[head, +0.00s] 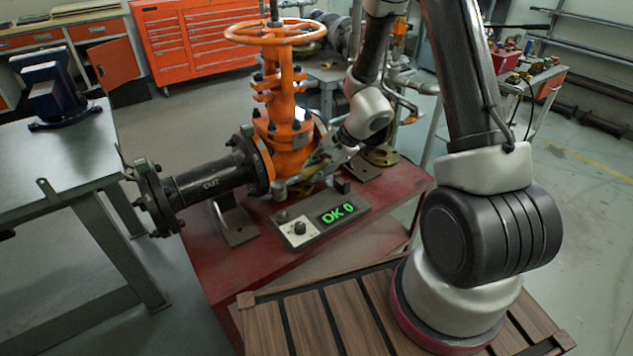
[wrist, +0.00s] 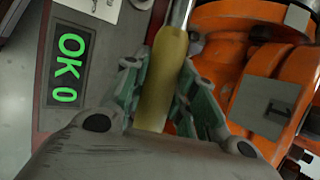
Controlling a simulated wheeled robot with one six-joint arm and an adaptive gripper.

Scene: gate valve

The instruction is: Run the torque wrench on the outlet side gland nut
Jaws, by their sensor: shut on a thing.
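The orange gate valve (head: 285,140) stands on the red bench, with a black outlet pipe (head: 212,183) marked OUT running left from it. My gripper (head: 325,158) is low in front of the valve body. In the wrist view my gripper (wrist: 160,78) is shut on the yellow handle of the torque wrench (wrist: 162,85), its green-grey fingers on either side. The wrench's bright steel shaft runs up out of the top of that view. In the head view the wrench is small and partly hidden by my gripper. I cannot make out the outlet side gland nut or whether the wrench touches it.
A grey control box (head: 318,218) with a knob and a green display reading OK 0 sits on the red bench (head: 385,205) just in front of the valve. The orange handwheel (head: 275,32) is above. A steel table (head: 60,150) with a blue vise stands left.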

